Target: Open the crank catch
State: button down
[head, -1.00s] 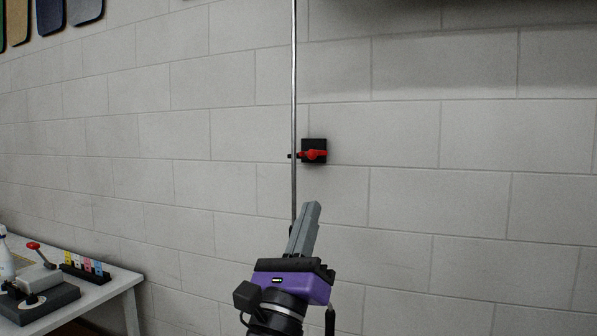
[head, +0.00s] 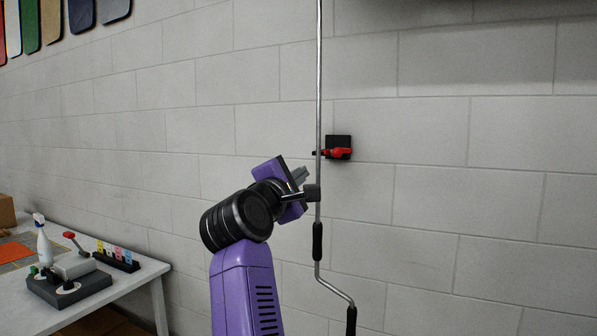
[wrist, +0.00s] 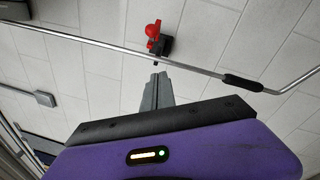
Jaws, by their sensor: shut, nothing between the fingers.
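The crank catch is a black wall plate (head: 338,142) with a red lever (head: 341,153) lying about level across it. A small dark piece on its left meets the thin metal crank rod (head: 319,90), which hangs upright in front of the wall. My gripper (head: 303,174) is to the left of the rod, a little below the catch, with its grey fingers together and empty.
The crank's black sleeve (head: 318,241) and bent lower end (head: 335,290) hang below my gripper. A table (head: 140,280) at the lower left carries a lever device (head: 68,280), a spray bottle (head: 43,243) and a rack of coloured pieces (head: 117,260). The wall right of the catch is clear.

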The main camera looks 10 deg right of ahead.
aim_at(337, 151)
jog(key=w+d+r+p, duration=0.2)
jog(key=w+d+p, duration=0.1)
jog(key=d, duration=0.3)
jog(key=shift+w+d+r, duration=0.2)
jog(key=shift+w+r, duration=0.05)
jog(key=shift+w, duration=0.05)
jog(key=shift+s+d, duration=0.5)
jog(key=shift+d, duration=0.4)
jog(key=shift+a, duration=0.1)
